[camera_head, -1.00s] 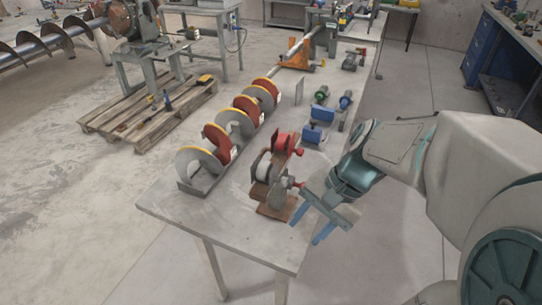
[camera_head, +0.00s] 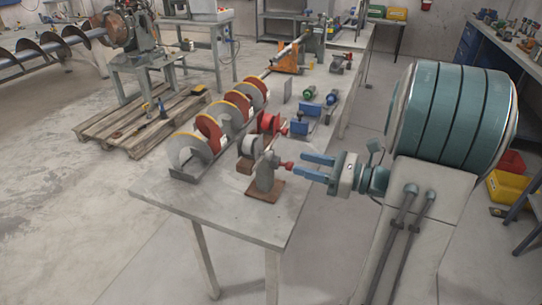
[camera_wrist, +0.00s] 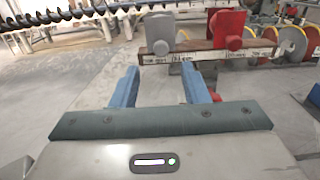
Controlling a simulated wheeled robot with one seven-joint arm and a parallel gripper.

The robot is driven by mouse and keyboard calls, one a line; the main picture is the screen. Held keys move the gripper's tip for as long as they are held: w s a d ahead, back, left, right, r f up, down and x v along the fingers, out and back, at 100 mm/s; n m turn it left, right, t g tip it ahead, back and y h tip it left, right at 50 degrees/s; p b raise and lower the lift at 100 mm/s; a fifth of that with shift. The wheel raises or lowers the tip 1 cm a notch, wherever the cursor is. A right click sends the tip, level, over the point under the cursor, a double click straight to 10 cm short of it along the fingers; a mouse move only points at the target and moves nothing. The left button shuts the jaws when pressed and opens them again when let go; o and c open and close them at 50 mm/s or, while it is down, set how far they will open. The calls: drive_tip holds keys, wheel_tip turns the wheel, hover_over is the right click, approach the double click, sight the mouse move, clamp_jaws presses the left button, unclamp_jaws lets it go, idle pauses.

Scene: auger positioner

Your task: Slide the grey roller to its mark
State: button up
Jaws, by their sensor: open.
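In the wrist view, a grey carriage (camera_wrist: 160,33) sits left of a red one (camera_wrist: 227,29) on a rail (camera_wrist: 205,52) with a lettered white strip. I cannot make out which line is the mark. My gripper (camera_head: 299,166) is open, its fingers pointing left close to the red knob. In the wrist view, my open gripper (camera_wrist: 159,68) has nothing between its fingers.
A pale roller (camera_head: 249,146) and a red roller (camera_head: 269,122) sit behind the grey unit. Red and grey auger flights (camera_head: 206,132) stand along the bench's left side. Blue blocks (camera_head: 299,128) lie beyond. The bench's near end (camera_head: 215,208) is bare.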

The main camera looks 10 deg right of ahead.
sight(271, 155)
drive_tip(key=x, duration=1)
clamp_jaws()
drive_tip(key=shift+w, duration=0.1)
